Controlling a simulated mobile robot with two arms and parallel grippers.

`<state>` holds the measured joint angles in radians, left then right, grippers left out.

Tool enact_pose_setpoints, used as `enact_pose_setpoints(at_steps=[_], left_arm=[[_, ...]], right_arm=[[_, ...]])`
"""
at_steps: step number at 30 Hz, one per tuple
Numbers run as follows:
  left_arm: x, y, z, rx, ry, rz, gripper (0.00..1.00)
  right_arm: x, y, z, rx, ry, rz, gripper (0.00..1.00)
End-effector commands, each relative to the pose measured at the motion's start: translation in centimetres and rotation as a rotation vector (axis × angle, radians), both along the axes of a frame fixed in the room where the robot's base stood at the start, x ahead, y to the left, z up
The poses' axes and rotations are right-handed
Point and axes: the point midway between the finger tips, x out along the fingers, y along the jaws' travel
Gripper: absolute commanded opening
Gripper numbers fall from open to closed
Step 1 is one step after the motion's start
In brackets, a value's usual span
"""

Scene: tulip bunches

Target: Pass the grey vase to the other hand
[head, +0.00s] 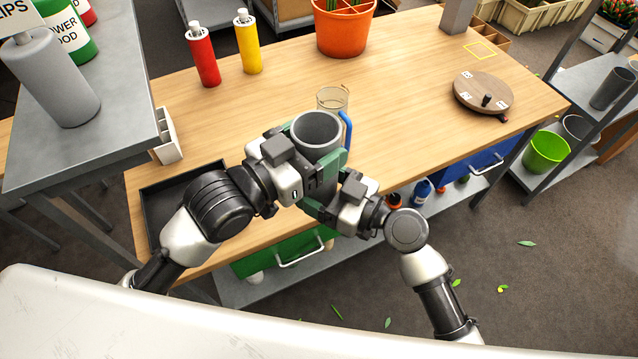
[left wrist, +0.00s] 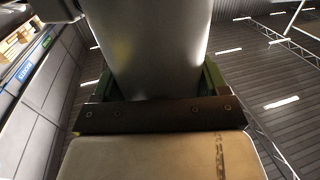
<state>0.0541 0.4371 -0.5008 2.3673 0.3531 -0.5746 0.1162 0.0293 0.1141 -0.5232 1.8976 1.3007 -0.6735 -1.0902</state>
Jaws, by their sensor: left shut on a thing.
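The grey vase (head: 318,131) is upright and open at the top, held above the front edge of the wooden table. My left gripper (head: 312,163) is shut on it from the left. In the left wrist view the vase (left wrist: 150,45) fills the upper middle, between the green finger pads. My right gripper (head: 328,196) is at the vase's lower right side, with a green pad close against it. The overlap of both grippers hides whether its jaws have closed on the vase.
A clear glass jug (head: 332,98) and a blue-handled item (head: 346,130) stand just behind the vase. A black tray (head: 150,205) lies left. Red (head: 204,58) and yellow (head: 248,45) bottles, an orange pot (head: 343,30) and a round wooden turntable (head: 483,90) stand farther off. The table's right-middle is clear.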

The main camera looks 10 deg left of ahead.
Motion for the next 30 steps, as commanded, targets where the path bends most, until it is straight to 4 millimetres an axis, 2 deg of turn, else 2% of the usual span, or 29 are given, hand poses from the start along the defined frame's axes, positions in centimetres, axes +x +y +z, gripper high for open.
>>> enact_pose_setpoints(at_steps=[1,2,3,7,14,17,30], left_arm=[[0.1,0.0,0.0,0.001,-0.003,0.002,0.10],[0.1,0.1,0.0,0.001,-0.003,0.002,0.10],[0.1,0.1,0.0,0.001,-0.003,0.002,0.79],[0.1,0.0,0.0,0.002,-0.003,0.002,0.99],[0.1,0.0,0.1,0.001,-0.002,0.002,1.00],[0.1,0.0,0.8,0.000,-0.006,0.001,1.00],[0.1,0.0,8.5,0.000,-0.008,0.001,1.00]], right_arm=[[-0.2,0.1,0.0,0.000,0.001,0.006,0.54],[-0.2,0.1,0.0,0.000,0.001,0.006,0.49],[-0.2,0.1,0.0,0.001,0.000,0.006,0.49],[-0.2,0.1,0.0,0.001,0.000,0.006,0.49],[-0.2,0.1,0.0,0.001,0.000,0.005,0.49],[-0.1,0.1,0.0,0.001,0.000,0.005,0.49],[-0.1,0.1,0.0,0.001,0.000,0.004,0.49]])
